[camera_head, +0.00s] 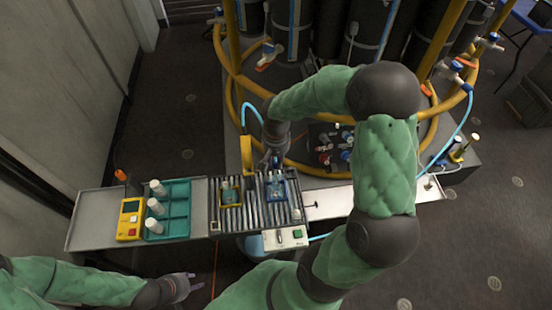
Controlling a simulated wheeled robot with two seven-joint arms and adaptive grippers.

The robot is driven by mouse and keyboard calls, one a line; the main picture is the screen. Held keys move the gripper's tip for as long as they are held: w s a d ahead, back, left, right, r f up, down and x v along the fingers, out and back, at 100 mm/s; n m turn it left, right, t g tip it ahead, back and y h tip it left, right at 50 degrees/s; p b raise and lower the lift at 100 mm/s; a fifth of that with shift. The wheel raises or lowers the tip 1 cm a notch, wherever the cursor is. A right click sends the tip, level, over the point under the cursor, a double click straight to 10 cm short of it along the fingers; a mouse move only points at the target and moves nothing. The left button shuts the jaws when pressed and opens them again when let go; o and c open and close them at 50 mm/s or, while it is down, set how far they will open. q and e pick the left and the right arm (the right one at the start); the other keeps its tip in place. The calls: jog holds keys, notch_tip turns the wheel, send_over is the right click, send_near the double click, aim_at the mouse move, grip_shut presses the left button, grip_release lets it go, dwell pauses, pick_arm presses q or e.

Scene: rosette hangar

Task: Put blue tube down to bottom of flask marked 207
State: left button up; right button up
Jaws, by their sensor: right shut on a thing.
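My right gripper (272,158) points down above the ribbed rack and is shut on the blue tube (244,116), which arcs up behind it. The tube's lower end is hard to make out between the fingers. Just below the gripper, a flask in a blue holder (277,188) sits on the rack (254,212). Another flask in a yellowish holder (230,192) sits to its left. No number is readable on either flask, so I cannot tell which is 207. My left gripper (194,281) is open and empty in front of the bench, well away from the rack.
A yellow device (130,219) and a teal tray (179,219) with several white-capped bottles stand left on the bench. A yellow upright (246,155) stands behind the rack. A white control box (286,238) is in front. Yellow pipe rings and dark cylinders (369,25) fill the back.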

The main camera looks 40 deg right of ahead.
jog(key=shift+f, duration=0.1)
dwell(0.3)
jog(key=shift+f+b, duration=1.55)
jog(key=shift+f, duration=0.3)
jog(key=shift+f+b, duration=1.65)
jog(key=shift+f, duration=0.45)
jog(key=shift+f, duration=0.3)
jog(key=o, duration=1)
jog(key=shift+c, duration=0.2)
